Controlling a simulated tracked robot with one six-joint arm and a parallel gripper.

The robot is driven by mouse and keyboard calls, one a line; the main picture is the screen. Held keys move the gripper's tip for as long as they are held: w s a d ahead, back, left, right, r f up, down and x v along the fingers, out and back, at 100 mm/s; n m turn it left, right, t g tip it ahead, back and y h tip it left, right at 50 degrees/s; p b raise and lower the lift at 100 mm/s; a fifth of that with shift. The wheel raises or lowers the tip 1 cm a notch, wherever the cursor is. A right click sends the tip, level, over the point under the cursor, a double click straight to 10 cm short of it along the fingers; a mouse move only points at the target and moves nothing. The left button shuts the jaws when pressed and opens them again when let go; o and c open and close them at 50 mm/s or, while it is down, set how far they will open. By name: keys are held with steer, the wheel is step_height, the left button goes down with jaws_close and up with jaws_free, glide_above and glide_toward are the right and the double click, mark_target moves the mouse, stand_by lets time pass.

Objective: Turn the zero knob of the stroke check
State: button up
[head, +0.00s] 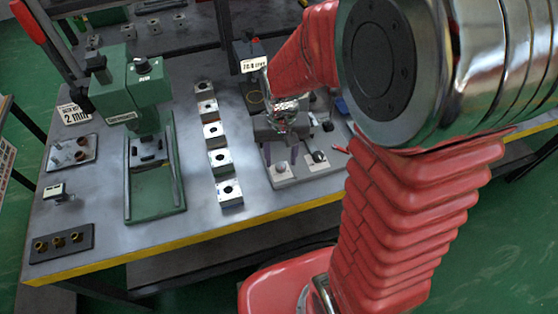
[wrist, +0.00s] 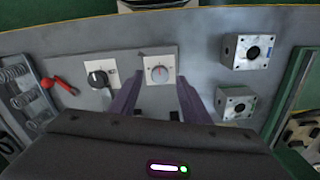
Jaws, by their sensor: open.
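The stroke check has a grey base plate (head: 300,178) with two knobs at its front edge. One is a pale round knob with a red line (wrist: 159,70) on a white square; it also shows in the head view (head: 281,167). The other is a black knob (wrist: 97,79) on its own white square, also seen in the head view (head: 318,157). Labels are too small to read for certain. My gripper (wrist: 160,82) is open and empty, its purple fingers on either side of the pale knob's line of view. Whether they touch it cannot be told.
A row of metal valve blocks (head: 218,158) stands beside the plate, near my gripper. A green press (head: 150,150) is further left. A red-handled part (wrist: 62,85) lies past the black knob. The yellow table edge (head: 200,239) is nearest me.

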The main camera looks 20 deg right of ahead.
mark_target(281, 168)
steer(key=shift+f, duration=1.15)
steer(key=shift+c, duration=0.3)
